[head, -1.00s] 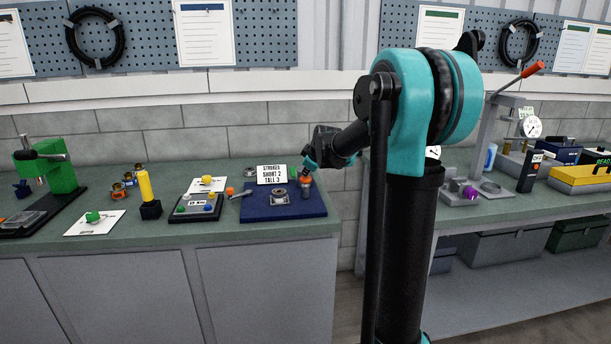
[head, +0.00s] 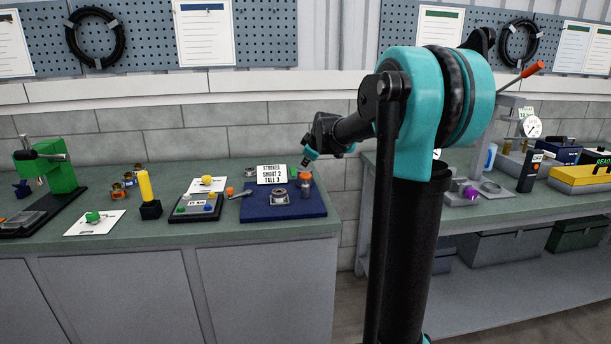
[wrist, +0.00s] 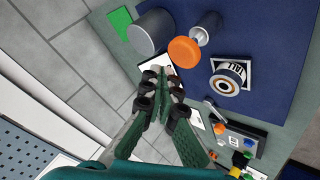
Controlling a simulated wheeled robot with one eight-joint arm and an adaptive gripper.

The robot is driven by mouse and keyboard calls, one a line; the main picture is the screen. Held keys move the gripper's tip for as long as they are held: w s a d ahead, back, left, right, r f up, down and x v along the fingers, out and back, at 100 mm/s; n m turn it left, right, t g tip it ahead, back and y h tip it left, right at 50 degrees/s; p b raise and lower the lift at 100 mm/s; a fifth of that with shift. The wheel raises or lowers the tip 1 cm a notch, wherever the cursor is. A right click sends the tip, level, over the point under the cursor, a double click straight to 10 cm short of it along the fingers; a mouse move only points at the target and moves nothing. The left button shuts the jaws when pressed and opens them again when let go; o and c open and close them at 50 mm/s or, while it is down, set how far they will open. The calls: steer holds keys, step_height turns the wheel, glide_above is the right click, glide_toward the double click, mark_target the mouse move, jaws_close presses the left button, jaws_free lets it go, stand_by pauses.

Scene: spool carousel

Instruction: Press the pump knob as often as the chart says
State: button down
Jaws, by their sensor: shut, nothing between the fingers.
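The orange pump knob (head: 305,175) tops a grey pump body on the blue mat (head: 258,212), near the mat's right side. The chart (head: 272,174) stands behind on the mat and reads STROKES, SHORT 2, TALL 3. My gripper (head: 304,166) is just above the knob, apparently clear of it. In the wrist view my gripper (wrist: 163,84) has its fingers together and empty, with the knob beyond the tips.
A grey cylinder (wrist: 152,32) shows near the knob in the wrist view. Left along the bench are a button box (head: 195,208), a yellow cylinder (head: 145,186) and a green press (head: 55,170).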

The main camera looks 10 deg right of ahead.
mark_target(306, 174)
steer(key=shift+r, duration=2)
stand_by(0.4)
step_height(306, 174, up, 4)
steer(key=shift+f, duration=0.1)
stand_by(0.4)
steer(key=shift+f, duration=4.4)
steer(key=shift+f, duration=0.1)
steer(key=shift+f, duration=0.3)
